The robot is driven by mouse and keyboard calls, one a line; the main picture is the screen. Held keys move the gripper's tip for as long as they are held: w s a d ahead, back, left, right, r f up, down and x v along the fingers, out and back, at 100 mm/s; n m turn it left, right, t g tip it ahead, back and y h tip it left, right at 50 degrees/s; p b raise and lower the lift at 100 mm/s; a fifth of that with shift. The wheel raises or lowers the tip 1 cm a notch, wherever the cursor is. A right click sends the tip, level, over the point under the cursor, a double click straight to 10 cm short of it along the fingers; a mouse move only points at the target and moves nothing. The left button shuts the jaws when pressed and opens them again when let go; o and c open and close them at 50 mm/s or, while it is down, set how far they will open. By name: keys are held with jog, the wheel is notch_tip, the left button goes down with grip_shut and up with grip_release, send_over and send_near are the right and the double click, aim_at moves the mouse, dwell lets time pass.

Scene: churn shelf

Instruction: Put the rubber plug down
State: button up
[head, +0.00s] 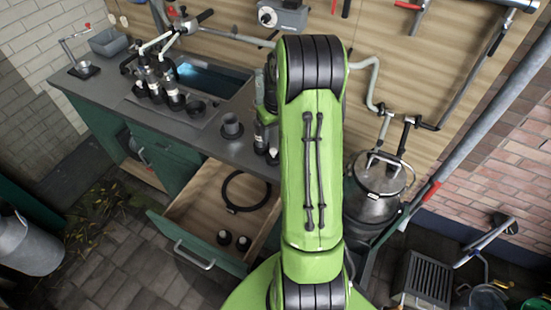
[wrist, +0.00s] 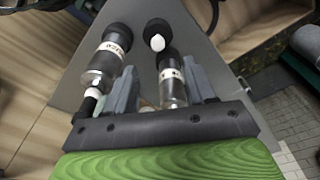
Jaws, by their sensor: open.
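My gripper (wrist: 159,68) is open, with its two grey fingers apart over the grey worktop in the wrist view. A dark metal cylinder with a white label band (wrist: 172,82) shows between the fingers, closer to the right one. A black round piece with a white end (wrist: 157,33) sits just beyond it and may be the rubber plug; I cannot tell for sure. A second labelled cylinder with a black top (wrist: 110,50) is beside the left finger. In the head view my arm hides most of the gripper.
The worktop (head: 110,90) carries a sink (head: 212,80), several black-topped cups and a dark cup on a flat base (head: 231,127). An open drawer (head: 195,222) below holds a black ring (head: 230,195) and two small black pieces (head: 233,241). A metal churn (head: 375,185) stands at right.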

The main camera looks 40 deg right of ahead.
aim_at(273, 150)
jog(key=f, duration=0.3)
jog(key=w+f, duration=0.1)
jog(key=f, duration=0.6)
jog(key=shift+w+d+f, duration=0.2)
jog(key=shift+d+f, duration=0.15)
jog(key=shift+d, duration=0.05)
jog(key=shift+c, duration=0.2)
jog(key=c, duration=0.7)
notch_tip(273, 150, up, 18)
jog(key=shift+r+p, duration=0.1)
jog(key=shift+p, duration=0.6)
grip_shut()
jog(key=shift+s, duration=0.1)
